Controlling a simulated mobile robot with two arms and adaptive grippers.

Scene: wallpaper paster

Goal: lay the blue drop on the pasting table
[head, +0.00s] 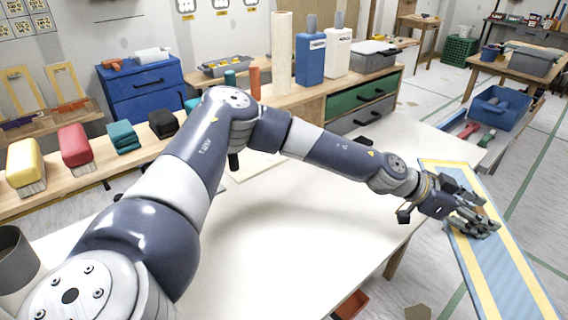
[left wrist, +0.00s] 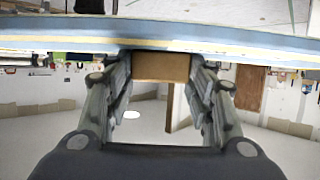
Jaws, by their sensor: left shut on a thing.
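The blue drop (head: 502,272) is a long flat blue strip with yellow bands along its length, at the right of the head view. Its blue and cream edge (left wrist: 60,36) crosses the top of the left wrist view. My left gripper (head: 478,222) is over the drop, shut on it. In the left wrist view a tan block (left wrist: 162,67) shows between the fingers. The pasting table (head: 300,245) has a bare white top. The drop's far end overlaps the table's right edge in the picture, and its near part hangs over the floor. I cannot tell whether it touches the table. My right gripper is out of view.
A bench along the back holds a beige roll (head: 281,55), a blue bottle (head: 310,58) and a white bottle (head: 337,55). Brushes and folded cloths line the left shelf. A blue tub (head: 497,108) stands beyond the drop. A grey cylinder (head: 14,262) is at lower left.

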